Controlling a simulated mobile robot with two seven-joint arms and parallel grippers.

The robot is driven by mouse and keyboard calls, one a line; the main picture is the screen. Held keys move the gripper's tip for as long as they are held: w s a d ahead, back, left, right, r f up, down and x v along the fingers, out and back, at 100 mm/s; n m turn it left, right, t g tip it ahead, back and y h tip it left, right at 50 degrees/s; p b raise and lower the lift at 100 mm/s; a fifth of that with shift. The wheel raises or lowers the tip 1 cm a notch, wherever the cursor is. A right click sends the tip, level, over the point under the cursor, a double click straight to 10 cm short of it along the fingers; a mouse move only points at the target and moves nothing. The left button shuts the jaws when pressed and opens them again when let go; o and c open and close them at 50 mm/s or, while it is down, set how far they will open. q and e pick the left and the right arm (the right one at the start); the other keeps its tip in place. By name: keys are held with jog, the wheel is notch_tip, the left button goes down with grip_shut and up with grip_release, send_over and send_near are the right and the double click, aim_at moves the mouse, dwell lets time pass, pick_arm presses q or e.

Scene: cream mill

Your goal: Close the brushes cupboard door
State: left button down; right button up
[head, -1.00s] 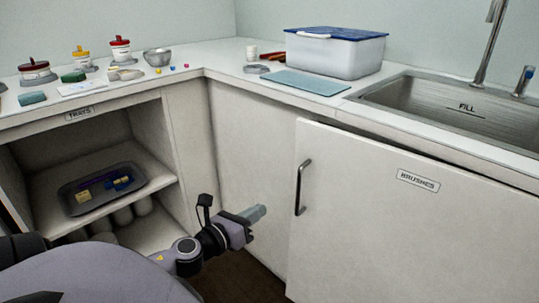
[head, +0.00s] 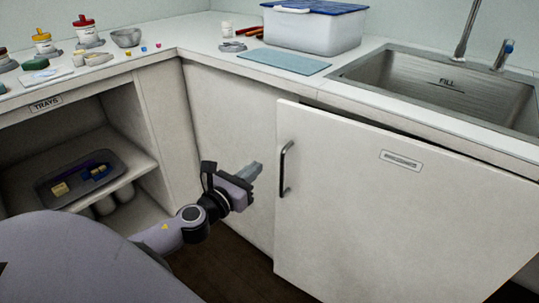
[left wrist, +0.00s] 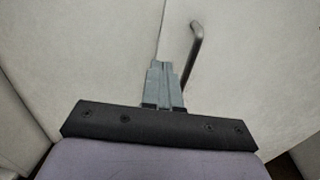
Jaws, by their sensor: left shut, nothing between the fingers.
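The brushes cupboard door (head: 400,215) is a white panel under the sink counter, with a small label (head: 401,160) blurred in this frame. It stands slightly ajar: a dark gap shows along its top, and its left edge sits proud of the neighbouring panel. Its dark bar handle (head: 286,168) is upright near the left edge. My left gripper (head: 258,169) is shut and empty, just left of the handle. In the left wrist view its fingertips (left wrist: 160,66) point at the door's edge seam, with the handle (left wrist: 193,50) to their right. I cannot tell whether they touch. My right gripper is not in view.
An open shelf unit at left, labelled TRAYS (head: 45,104), holds a grey tray (head: 52,203). A blue-lidded box (head: 315,32), a blue mat (head: 284,62) and a sink (head: 440,90) are on the counter. Dark floor shows below the door.

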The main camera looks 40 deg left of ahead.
aim_at(277, 150)
pick_arm(q)
jog(key=shift+w, duration=3.75)
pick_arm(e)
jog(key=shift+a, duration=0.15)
